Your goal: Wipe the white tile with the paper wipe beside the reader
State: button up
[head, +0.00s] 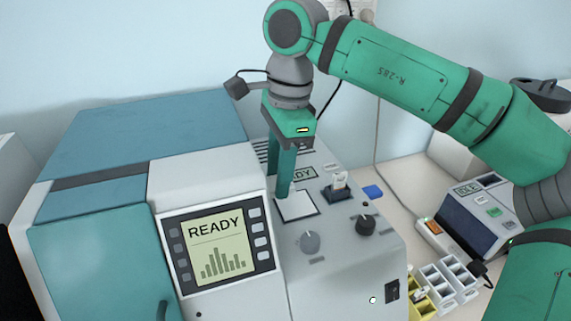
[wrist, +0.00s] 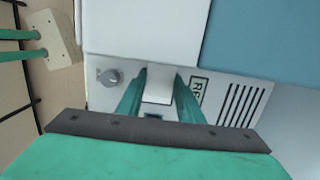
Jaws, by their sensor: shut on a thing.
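The white tile (head: 297,206) is a pale square with a dark border on the reader's sloping grey panel. My gripper (head: 284,190) points down with its fingertips at the tile's far left part, and hides some of it. In the wrist view my gripper (wrist: 161,82) has its fingers apart with a flat white piece between them, which looks like the paper wipe (wrist: 158,86). White on white, I cannot tell exactly where the wipe ends and the tile begins, or whether they touch.
The reader (head: 164,210) has a lit READY screen. Two knobs (head: 310,242) (head: 366,225) and a dark holder (head: 338,194) with a white piece stand close on the panel. Small racks (head: 447,285) and another device (head: 470,220) are at right.

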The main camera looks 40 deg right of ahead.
jog(key=shift+w+r, duration=0.2)
jog(key=shift+r, duration=0.9)
jog(key=shift+s+d, duration=0.25)
jog(key=shift+w+a, duration=0.15)
jog(key=shift+a, duration=0.1)
